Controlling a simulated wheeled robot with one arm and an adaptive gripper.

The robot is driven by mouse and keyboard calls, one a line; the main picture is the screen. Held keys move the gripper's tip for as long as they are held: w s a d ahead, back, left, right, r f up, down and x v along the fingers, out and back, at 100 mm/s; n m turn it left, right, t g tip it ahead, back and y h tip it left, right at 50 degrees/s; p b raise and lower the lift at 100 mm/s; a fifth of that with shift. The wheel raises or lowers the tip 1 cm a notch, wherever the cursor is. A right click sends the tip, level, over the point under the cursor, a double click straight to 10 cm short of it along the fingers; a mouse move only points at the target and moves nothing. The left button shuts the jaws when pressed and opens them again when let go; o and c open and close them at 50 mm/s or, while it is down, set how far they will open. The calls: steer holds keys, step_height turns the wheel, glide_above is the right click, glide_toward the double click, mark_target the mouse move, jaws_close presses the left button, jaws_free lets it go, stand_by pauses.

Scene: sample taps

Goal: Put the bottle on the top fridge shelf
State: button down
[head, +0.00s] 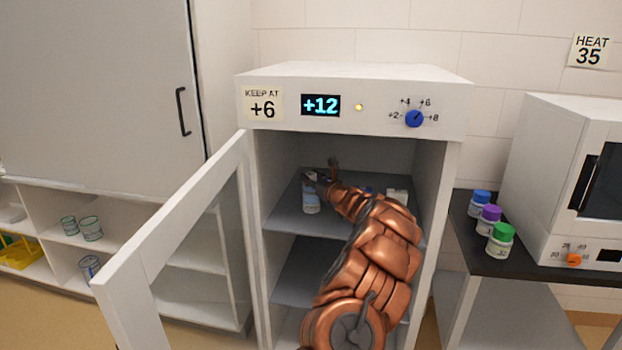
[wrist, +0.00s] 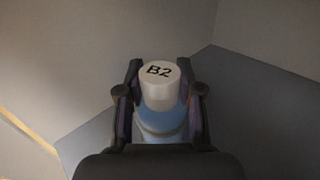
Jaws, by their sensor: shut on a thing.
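The bottle (head: 311,197) is inside the fridge at the left part of the top shelf (head: 285,214). It looks upright and at shelf level; I cannot tell whether its base touches the shelf. In the wrist view the bottle (wrist: 160,85) has a white cap marked B2 and a bluish body, between both fingers. My gripper (head: 318,180) is shut on it, reaching in through the open front; it also shows in the wrist view (wrist: 160,95). My copper arm hides much of the shelf's right side. The fridge (head: 350,85) reads +12 beside a "KEEP AT +6" label.
The fridge's glass door (head: 175,235) stands open to the left. A white item (head: 397,196) and something blue sit on the top shelf at right, partly behind my arm. Bottles with blue, purple and green (head: 500,240) caps stand on the dark counter beside a white heater (head: 580,170).

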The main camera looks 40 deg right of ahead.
steer(key=shift+f, duration=0.1)
steer(key=c, duration=0.7)
jaws_free()
steer(key=shift+c, duration=0.2)
steer(key=s+a+b, duration=0.1)
steer(key=s+a, duration=0.1)
steer(key=s, duration=1)
steer(key=shift+w+a, duration=0.1)
steer(key=shift+w, duration=0.05)
